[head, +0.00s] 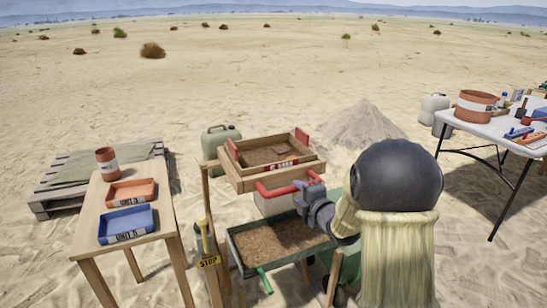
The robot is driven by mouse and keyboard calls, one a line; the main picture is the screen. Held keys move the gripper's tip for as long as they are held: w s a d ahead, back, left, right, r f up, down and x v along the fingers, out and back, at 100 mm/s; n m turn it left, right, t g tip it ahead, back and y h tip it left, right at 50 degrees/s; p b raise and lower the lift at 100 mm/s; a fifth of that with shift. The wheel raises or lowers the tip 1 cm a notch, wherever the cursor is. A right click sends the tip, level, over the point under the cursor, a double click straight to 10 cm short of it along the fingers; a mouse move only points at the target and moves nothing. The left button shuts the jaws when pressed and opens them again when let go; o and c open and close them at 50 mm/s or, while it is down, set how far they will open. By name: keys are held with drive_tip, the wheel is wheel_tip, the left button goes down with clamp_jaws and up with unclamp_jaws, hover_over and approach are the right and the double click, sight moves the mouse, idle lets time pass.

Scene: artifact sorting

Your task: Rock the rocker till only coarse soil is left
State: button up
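The rocker (275,172) is a wooden framed box with soil inside, raised on a wooden stand in the middle of the head view. A red handle (275,193) runs along its front. Below it is a green-rimmed tray (236,250) holding brown soil. My gripper (307,186) is at the right end of the red handle, close to it or touching it. The fingers are small and partly hidden here, so I cannot tell whether they are closed around the handle. Whether the soil in the rocker is coarse or fine is too small to tell.
A wooden table (85,235) at left holds an orange tray (131,192), a blue tray (126,224) and a terracotta pot (107,164). A white table (478,126) with tools is at right. A sand heap (362,124) lies behind.

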drive_tip(key=b+v, duration=0.1)
drive_tip(key=v, duration=0.4)
drive_tip(key=shift+s+d, duration=0.1)
drive_tip(key=shift+s, duration=0.15)
